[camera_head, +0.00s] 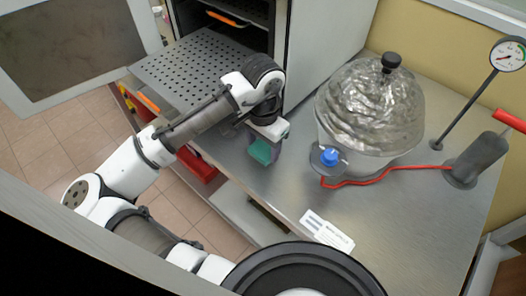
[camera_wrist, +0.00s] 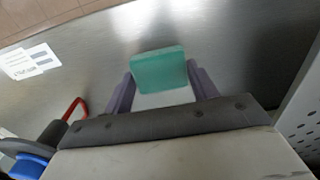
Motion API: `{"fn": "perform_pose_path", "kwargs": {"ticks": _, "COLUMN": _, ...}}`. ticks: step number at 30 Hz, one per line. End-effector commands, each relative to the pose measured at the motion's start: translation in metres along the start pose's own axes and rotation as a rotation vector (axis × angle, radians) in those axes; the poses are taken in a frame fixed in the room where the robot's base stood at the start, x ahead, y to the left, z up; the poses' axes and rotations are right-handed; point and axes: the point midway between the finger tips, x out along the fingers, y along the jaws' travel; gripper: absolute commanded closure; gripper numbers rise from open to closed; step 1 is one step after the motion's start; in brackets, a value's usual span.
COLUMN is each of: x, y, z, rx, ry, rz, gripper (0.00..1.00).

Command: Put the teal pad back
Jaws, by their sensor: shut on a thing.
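The teal pad (camera_wrist: 160,70) is a small block held between the two purple fingers of my gripper (camera_wrist: 161,88) in the wrist view. In the head view the teal pad (camera_head: 261,152) shows below my gripper (camera_head: 265,146), near the left edge of the steel table (camera_head: 330,205). My gripper is shut on the pad and points down. I cannot tell from these frames whether the pad touches the table top.
An open oven (camera_head: 325,45) with a pulled-out perforated shelf (camera_head: 195,65) is at the back left. A paper label (camera_head: 327,232) lies in front.

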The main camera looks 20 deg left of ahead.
Motion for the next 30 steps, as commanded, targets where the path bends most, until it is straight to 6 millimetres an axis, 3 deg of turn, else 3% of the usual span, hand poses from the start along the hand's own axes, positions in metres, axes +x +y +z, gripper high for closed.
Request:
{"fn": "perform_pose_path", "kwargs": {"ticks": 9, "x": 0.037, "y": 0.000, "z": 0.001, "rx": 0.000, "ry": -0.001, "rz": 0.000, "gripper": 0.63}}
{"fn": "perform_pose_path", "kwargs": {"ticks": 20, "x": 0.042, "y": 0.000, "z": 0.000, "rx": 0.000, "ry": -0.001, "rz": 0.000, "gripper": 0.63}}
{"fn": "perform_pose_path", "kwargs": {"ticks": 21, "x": 0.042, "y": 0.000, "z": 0.000, "rx": 0.000, "ry": 0.000, "rz": 0.000, "gripper": 0.41}}
{"fn": "perform_pose_path", "kwargs": {"ticks": 24, "x": 0.041, "y": 0.000, "z": 0.000, "rx": 0.000, "ry": -0.001, "rz": 0.000, "gripper": 0.28}}
{"fn": "perform_pose_path", "kwargs": {"ticks": 26, "x": 0.041, "y": 0.000, "z": 0.000, "rx": 0.000, "ry": -0.001, "rz": 0.000, "gripper": 0.20}}
{"fn": "perform_pose_path", "kwargs": {"ticks": 30, "x": 0.041, "y": 0.000, "z": 0.000, "rx": 0.000, "ry": -0.001, "rz": 0.000, "gripper": 0.20}}
